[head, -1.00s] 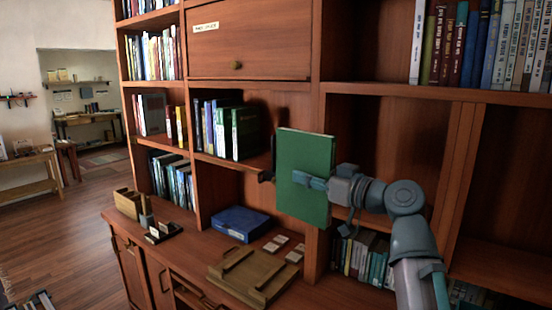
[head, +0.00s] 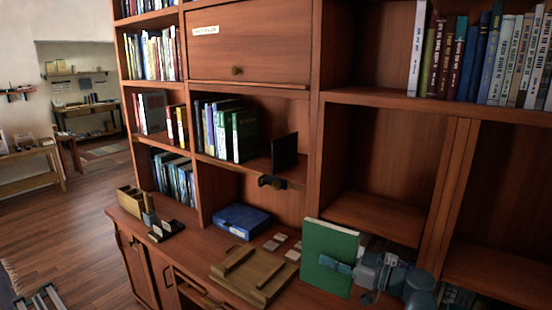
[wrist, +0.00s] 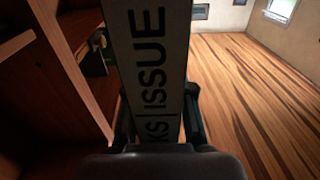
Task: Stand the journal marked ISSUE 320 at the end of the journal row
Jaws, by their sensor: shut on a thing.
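A green journal (head: 330,257) is held upright and slightly tilted by my gripper (head: 342,266), low over the right part of the desk top. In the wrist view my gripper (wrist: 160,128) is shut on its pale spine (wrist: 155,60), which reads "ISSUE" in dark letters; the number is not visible. I cannot tell whether its lower edge touches the desk. The journal row (head: 222,130), with white, blue and green spines, stands in the middle shelf bay, dark green volumes at its right end. A dark upright plate (head: 284,152) stands further right on that shelf, apart from the row.
On the desk lie a blue box (head: 241,221), a wooden tray (head: 253,275) and small pale cards (head: 281,237). A wooden divider (head: 313,170) separates the journal bay from the empty bay (head: 375,165). Shelf room lies between row and plate.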

